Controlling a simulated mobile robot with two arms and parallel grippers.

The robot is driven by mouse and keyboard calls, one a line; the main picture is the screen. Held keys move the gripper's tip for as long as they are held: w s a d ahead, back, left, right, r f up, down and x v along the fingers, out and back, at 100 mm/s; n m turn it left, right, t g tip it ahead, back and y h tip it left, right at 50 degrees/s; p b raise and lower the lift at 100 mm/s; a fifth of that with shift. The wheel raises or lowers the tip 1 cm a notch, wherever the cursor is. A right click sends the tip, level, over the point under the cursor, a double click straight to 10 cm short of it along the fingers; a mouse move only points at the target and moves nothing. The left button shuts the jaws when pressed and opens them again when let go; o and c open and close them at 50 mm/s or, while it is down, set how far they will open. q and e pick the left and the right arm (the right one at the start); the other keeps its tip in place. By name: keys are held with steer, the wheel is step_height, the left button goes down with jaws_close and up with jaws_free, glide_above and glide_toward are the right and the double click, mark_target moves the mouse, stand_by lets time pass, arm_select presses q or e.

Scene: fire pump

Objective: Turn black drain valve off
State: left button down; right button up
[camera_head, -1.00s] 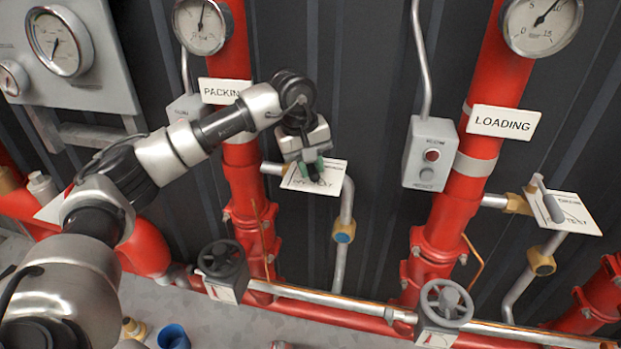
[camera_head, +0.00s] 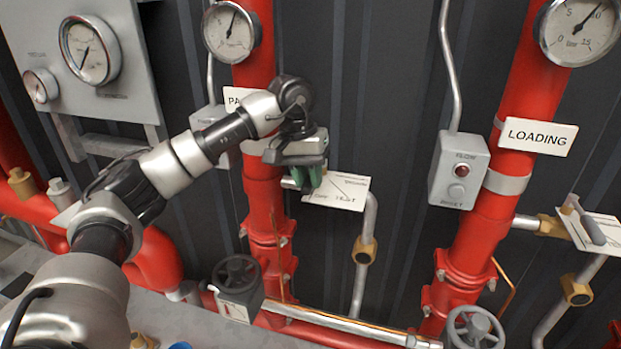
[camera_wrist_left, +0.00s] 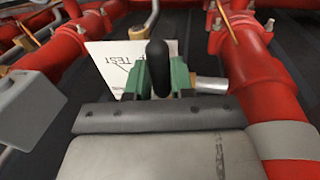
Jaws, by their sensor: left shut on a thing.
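The black drain valve handle (camera_wrist_left: 158,66) stands between the green fingers of my left gripper (camera_wrist_left: 160,78) in the left wrist view. My left gripper (camera_head: 311,178) is shut on this handle. In the head view it is at the left end of a white label plate (camera_head: 340,191), beside the left red pipe, and it hides the handle. The plate, lettered TEST, also shows behind the fingers in the wrist view (camera_wrist_left: 112,64). My right gripper is not in view.
The left red pipe (camera_head: 262,200) is close beside my left gripper. A grey switch box (camera_head: 459,170) and the LOADING pipe (camera_head: 520,95) stand to the right. Another valve handle (camera_head: 592,229) is at the far right. A black handwheel (camera_head: 238,272) is below.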

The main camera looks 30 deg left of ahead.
arm_select(q)
steer(key=shift+r, duration=0.1)
steer(key=c, duration=1)
jaws_free()
steer(key=shift+a, duration=0.1)
steer(key=shift+o, duration=0.2)
steer(key=shift+a+r, duration=0.1)
steer(key=shift+r, duration=0.3)
step_height(320, 180, up, 10)
steer(key=a+b, duration=0.1)
steer(key=a, duration=0.1)
steer(key=shift+s+f, duration=0.15)
steer(key=shift+s, duration=0.15)
